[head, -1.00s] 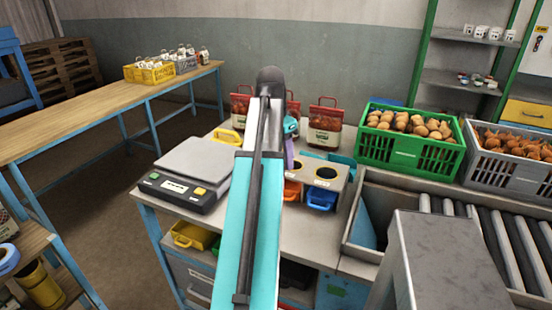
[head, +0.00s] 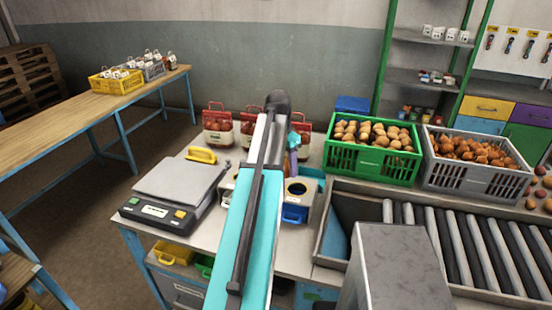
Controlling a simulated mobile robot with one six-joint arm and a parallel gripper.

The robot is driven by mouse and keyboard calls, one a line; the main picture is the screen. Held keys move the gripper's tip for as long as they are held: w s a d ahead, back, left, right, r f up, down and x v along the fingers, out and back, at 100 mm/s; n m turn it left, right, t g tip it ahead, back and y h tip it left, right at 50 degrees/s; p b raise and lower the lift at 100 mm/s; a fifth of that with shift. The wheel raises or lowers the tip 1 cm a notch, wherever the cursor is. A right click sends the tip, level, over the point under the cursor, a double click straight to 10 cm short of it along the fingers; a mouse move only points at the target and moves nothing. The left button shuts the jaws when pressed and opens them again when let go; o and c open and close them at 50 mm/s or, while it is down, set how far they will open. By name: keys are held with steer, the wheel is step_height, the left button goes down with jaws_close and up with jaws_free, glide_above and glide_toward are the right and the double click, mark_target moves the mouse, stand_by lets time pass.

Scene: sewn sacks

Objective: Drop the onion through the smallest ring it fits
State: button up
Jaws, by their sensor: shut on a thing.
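The ring box (head: 306,199) is a pale box on the bench with round holes in its top. One dark round hole (head: 297,188) shows to the right of my arm, with a blue tray below it. My arm covers the middle of the box, so the other rings are mostly hidden. My gripper (head: 292,163) shows only in part, as a purple piece beyond the arm, over the back of the box. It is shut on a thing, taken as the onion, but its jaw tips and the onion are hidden. I cannot tell its height above the rings.
A scale (head: 175,190) stands left of the box. Red-topped sacks (head: 217,128) stand behind. A green crate of potatoes (head: 368,162) and a grey crate of onions (head: 465,178) stand right, behind a roller conveyor (head: 455,245). A yellow-handled item (head: 201,155) lies behind the scale.

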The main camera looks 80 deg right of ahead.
steer(key=shift+m, duration=0.3)
steer(key=s+p, duration=0.1)
steer(key=s+r+p, duration=0.1)
steer(key=s, duration=0.1)
steer(key=s+p, duration=0.1)
steer(key=shift+s+a+r+p, duration=0.15)
steer(key=shift+a+r+p, duration=0.05)
steer(key=shift+a+p, duration=0.15)
steer(key=shift+f, duration=0.15)
step_height(320, 180, down, 6)
steer(key=b, duration=0.3)
steer(key=shift+f, duration=0.15)
stand_by(0.3)
stand_by(0.3)
steer(key=o, duration=1.3)
